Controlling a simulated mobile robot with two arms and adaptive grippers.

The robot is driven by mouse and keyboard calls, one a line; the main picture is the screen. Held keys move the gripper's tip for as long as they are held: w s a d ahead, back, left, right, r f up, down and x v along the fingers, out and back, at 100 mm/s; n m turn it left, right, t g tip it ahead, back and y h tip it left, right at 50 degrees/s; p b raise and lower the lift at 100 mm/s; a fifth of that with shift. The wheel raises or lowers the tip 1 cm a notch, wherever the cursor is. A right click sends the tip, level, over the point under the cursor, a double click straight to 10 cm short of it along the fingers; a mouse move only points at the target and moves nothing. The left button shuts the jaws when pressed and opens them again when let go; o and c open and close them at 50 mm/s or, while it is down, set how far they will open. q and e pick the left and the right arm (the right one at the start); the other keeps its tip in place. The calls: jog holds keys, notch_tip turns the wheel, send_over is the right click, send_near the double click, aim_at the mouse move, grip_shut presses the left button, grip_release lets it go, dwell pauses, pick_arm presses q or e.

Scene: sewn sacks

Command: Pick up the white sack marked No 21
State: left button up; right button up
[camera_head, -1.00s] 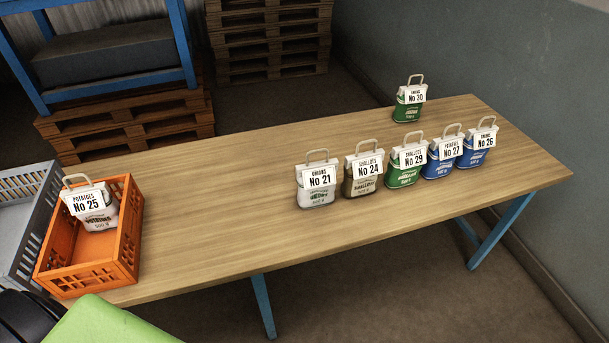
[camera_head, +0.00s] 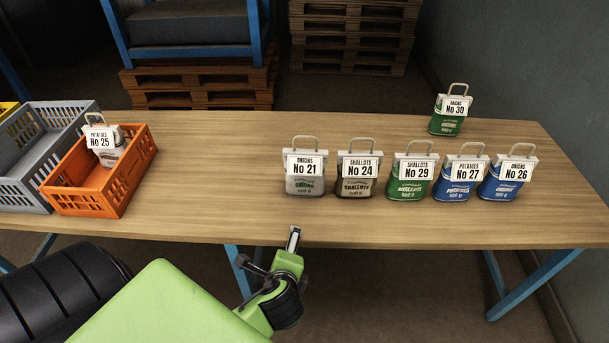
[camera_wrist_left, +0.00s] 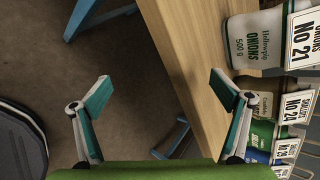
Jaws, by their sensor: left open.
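The white sack marked No 21 (camera_head: 304,186) stands upright on the wooden table (camera_head: 220,165), at the left end of a row of sacks. It has a handle loop on top and an onions label. It also shows at the upper right of the left wrist view (camera_wrist_left: 256,42). My left gripper (camera_head: 278,254) is at the table's front edge, on the near side of this sack and apart from it. In the left wrist view its two fingers (camera_wrist_left: 160,92) are spread wide with nothing between them. My right gripper is not in view.
Close to the right stands sack No 24 (camera_head: 357,187), then No 29 (camera_head: 408,190), No 27 and No 26. Green sack No 30 (camera_head: 446,124) stands behind. An orange crate (camera_head: 87,200) holding sack No 25 (camera_head: 109,153) is at left. The table between crate and row is clear.

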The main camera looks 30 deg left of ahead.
aim_at(305, 154)
pick_arm(q)
jog(key=w+r+m+t, duration=0.1)
jog(key=r, duration=0.1)
jog(key=w+a+r+m+y, duration=0.1)
jog(key=w+r+m, duration=0.1)
jog(key=w+r+m+t, duration=0.1)
jog(key=r+m, duration=0.1)
jog(key=shift+w+a+t+y, duration=0.2)
jog(key=shift+a+t+y, duration=0.1)
jog(key=shift+y, duration=0.1)
jog(key=w+r+m+t+y, duration=0.2)
jog(key=w+r+m+t, duration=0.3)
jog(key=r+m, duration=0.55)
jog(key=shift+n, duration=0.35)
jog(key=shift+d+f+p+x, duration=0.15)
jog(key=shift+p+x, duration=0.25)
jog(key=shift+x, duration=2.8)
jog(key=shift+d+f+p+x, duration=0.1)
jog(key=shift+p+x, duration=0.3)
jog(key=shift+x, duration=2.8)
jog(key=shift+w, duration=0.1)
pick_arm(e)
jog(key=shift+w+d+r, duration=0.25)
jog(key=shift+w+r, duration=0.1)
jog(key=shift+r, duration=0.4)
pick_arm(q)
jog(key=c, duration=1.9)
jog(key=shift+o, duration=0.2)
jog(key=shift+r, duration=0.15)
